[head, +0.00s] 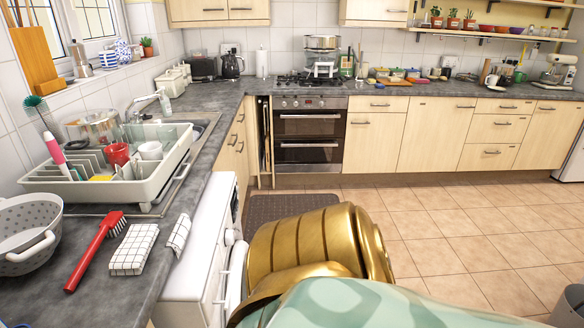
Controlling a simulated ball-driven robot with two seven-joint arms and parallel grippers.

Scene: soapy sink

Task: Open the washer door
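The white washer (202,232) stands under the left counter, with its front turned toward the floor on the right. Its round white door (236,272) shows only edge-on, at a steep angle. My gold and pale green arm parts cover the lower and right side of the door. I cannot tell whether the door is fully shut. Neither of my gripper's fingertips shows in the head view, so their place relative to the door is hidden.
A dark mat (285,207) lies before the oven (308,135). The tiled floor (455,225) at right is largely clear.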

